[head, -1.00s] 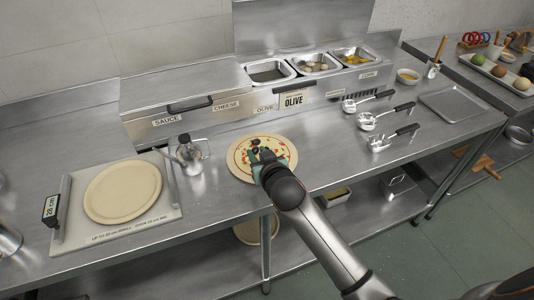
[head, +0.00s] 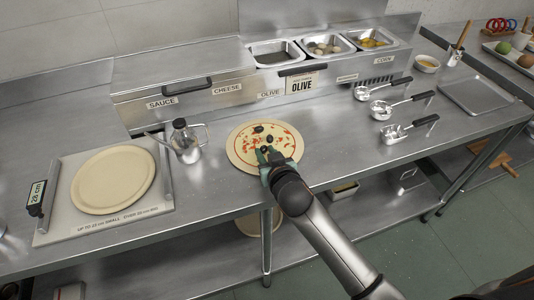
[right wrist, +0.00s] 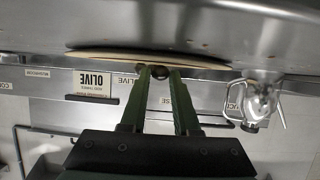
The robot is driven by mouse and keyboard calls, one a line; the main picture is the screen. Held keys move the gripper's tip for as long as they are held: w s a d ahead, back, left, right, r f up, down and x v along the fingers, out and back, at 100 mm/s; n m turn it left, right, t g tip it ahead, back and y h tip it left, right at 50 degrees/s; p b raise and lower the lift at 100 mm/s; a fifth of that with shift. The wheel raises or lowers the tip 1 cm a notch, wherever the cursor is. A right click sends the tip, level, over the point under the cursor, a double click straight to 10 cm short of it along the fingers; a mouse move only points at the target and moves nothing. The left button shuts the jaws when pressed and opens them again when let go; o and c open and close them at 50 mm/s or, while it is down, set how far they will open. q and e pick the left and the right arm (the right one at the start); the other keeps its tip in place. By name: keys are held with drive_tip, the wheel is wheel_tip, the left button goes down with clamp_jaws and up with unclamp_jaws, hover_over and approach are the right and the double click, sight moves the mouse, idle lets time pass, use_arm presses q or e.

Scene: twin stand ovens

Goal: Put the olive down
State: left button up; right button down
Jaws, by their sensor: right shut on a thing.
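A round pizza base (head: 240,140) with red sauce and a few dark olive pieces (head: 258,129) lies on the steel counter in the head view. My right gripper (head: 264,155) reaches over its front part, fingers pointing down at it. In the right wrist view the gripper (right wrist: 158,76) is shut on a dark olive (right wrist: 159,72), held between the fingertips. The olive is right by the pizza disc (right wrist: 190,61), seen edge-on; I cannot tell whether it touches. My left gripper is not in view.
A topping station with an OLIVE sign (head: 302,84) stands behind. Several ladles (head: 383,109) and an empty tray (head: 477,97) lie to the right.

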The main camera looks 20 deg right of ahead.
drive_tip(key=c, duration=0.6)
unclamp_jaws()
drive_tip(key=shift+f, duration=0.1)
drive_tip(key=shift+c, duration=0.2)
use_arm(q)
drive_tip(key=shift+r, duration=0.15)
use_arm(e)
drive_tip(key=shift+r, duration=0.25)
